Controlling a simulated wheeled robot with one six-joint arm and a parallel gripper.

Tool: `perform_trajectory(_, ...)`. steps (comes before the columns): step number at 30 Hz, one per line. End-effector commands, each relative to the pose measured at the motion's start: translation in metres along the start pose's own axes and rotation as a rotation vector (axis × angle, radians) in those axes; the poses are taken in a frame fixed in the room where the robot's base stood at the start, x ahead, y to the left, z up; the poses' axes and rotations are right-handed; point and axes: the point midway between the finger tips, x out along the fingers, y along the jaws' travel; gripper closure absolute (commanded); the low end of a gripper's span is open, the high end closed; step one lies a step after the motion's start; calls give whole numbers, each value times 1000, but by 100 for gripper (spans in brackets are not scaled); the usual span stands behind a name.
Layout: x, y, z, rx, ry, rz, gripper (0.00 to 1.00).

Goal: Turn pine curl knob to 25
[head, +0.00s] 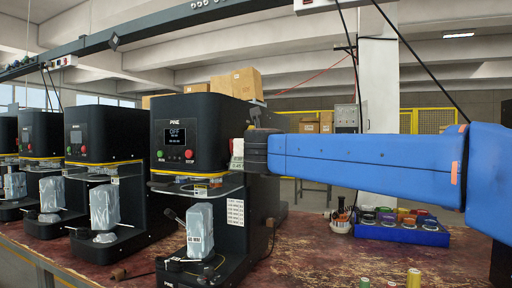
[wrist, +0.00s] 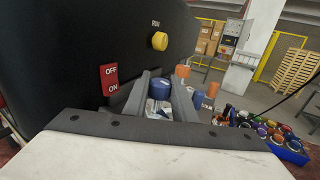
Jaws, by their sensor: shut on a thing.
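The pine seamer (head: 192,130) is a black machine with "PINE" on its front and a display reading "OFF". My gripper (head: 252,150) is at its right side. In the wrist view, my gripper (wrist: 160,78) has its two grey fingers on either side of a blue knob (wrist: 160,90) and is shut on it. A pale face with small marks shows just below the knob, too small to read. The knob's setting and name cannot be read. In the head view, my gripper and the machine body hide the knob.
Beside the fingers are a red OFF/ON plate (wrist: 110,78), a yellow push button (wrist: 159,41) and orange knobs (wrist: 212,89). More seamers (head: 100,140) stand left. A blue tray (head: 400,235) of coloured pots lies right on the bench (head: 310,255).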

Motion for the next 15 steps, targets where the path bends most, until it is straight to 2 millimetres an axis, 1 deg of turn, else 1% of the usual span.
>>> perform_trajectory(6,0,0,1,0,-1,-54,98)
perform_trajectory(15,-1,0,0,0,-1,-72,98)
